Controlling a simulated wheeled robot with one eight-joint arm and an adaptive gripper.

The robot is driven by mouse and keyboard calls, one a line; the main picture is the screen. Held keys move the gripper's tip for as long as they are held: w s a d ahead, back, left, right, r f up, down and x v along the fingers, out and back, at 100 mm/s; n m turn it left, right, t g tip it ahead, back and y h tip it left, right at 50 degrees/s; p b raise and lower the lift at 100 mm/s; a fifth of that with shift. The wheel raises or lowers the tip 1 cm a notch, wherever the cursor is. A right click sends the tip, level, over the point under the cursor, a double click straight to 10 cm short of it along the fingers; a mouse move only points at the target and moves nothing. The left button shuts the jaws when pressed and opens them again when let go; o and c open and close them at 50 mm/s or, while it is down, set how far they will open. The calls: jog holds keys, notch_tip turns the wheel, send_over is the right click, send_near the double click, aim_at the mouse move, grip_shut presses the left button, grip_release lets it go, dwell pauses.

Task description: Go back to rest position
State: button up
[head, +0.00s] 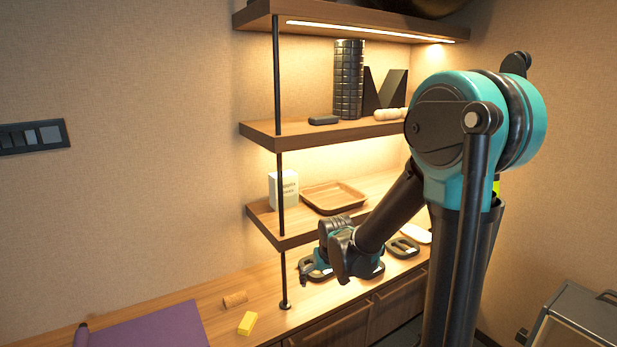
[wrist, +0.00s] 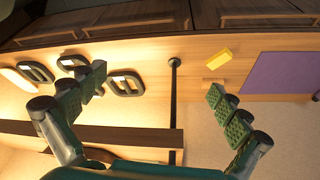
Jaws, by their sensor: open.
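My gripper (wrist: 157,92) is open and empty, with its two green padded fingers spread wide in the wrist view. In the head view my arm is folded in front of the shelves, with my gripper (head: 318,272) low over the counter near the black handled pieces. No object is between the fingers in the wrist view.
The counter (head: 200,298) holds a yellow block (head: 247,323), a cork (head: 235,299), a purple mat (head: 150,328) and black handled pieces (head: 403,247). A thin black post (head: 281,190) and shelves (head: 330,132) stand close by. A grey case (head: 580,318) is at lower right.

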jog(key=s+d+m+h, duration=0.1)
jog(key=s+d+m, duration=0.1)
jog(key=s+d, duration=1.2)
jog(key=s, duration=0.3)
jog(key=shift+f+m, duration=0.2)
jog(key=shift+m, duration=0.1)
